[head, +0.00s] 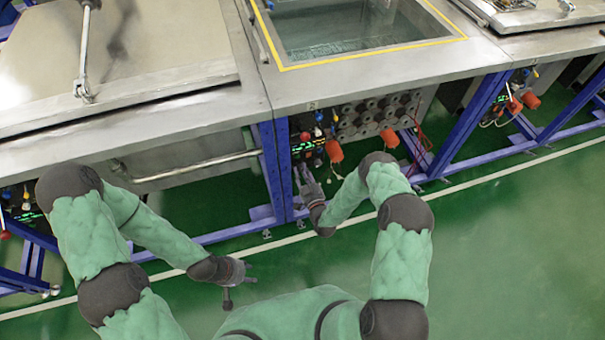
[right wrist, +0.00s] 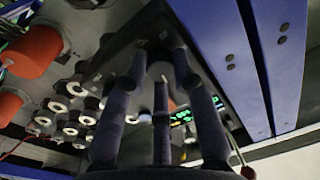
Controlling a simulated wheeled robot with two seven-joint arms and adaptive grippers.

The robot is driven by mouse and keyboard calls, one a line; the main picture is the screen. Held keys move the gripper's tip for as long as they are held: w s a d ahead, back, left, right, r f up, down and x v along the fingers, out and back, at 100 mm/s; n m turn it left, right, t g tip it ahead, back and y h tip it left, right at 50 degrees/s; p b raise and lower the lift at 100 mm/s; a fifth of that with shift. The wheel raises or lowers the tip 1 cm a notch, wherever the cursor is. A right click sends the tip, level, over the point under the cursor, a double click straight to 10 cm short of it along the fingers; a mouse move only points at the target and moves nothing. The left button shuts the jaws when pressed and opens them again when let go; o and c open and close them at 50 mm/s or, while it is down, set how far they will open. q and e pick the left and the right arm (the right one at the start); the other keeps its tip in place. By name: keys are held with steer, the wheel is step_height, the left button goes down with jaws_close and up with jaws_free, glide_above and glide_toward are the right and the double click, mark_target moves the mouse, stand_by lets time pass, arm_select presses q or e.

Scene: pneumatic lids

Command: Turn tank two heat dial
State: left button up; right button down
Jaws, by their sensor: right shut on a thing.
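The middle tank's control panel (head: 303,143), with green displays and small knobs, sits below the tank edge beside a blue post. My right gripper (head: 301,172) reaches up to its lower part. In the right wrist view, the fingers of my right gripper (right wrist: 161,68) close around a small grey dial (right wrist: 160,71) on the dark panel (right wrist: 125,62). The fingers hide most of the dial, so its marking cannot be read. My left gripper (head: 239,287) is open and empty, low over the green floor, away from the panel.
Orange plugs (head: 334,151) and a block of round grey fittings (head: 375,117) are right of the panel. Blue frame posts (head: 271,170) stand close on its left. A metal pipe (head: 190,165) runs further left. The green floor (head: 500,250) at right is clear.

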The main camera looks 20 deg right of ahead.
steer(key=m+b, duration=0.1)
steer(key=m, duration=0.2)
steer(key=shift+r+m, duration=0.1)
steer(key=shift+m, duration=0.3)
steer(key=m+b, duration=0.1)
steer(key=m, duration=0.2)
steer(key=shift+w+m+h, duration=0.1)
steer(key=shift+m+h, duration=0.2)
steer(key=shift+m, duration=0.1)
steer(key=m, duration=0.3)
steer(key=shift+m+b, duration=0.3)
steer(key=shift+b, duration=0.1)
steer(key=shift+m+h, duration=0.3)
steer(key=shift+m, duration=1.1)
steer(key=shift+d+m, duration=0.1)
steer(key=shift+m, duration=0.2)
steer(key=c, duration=1)
jaws_free()
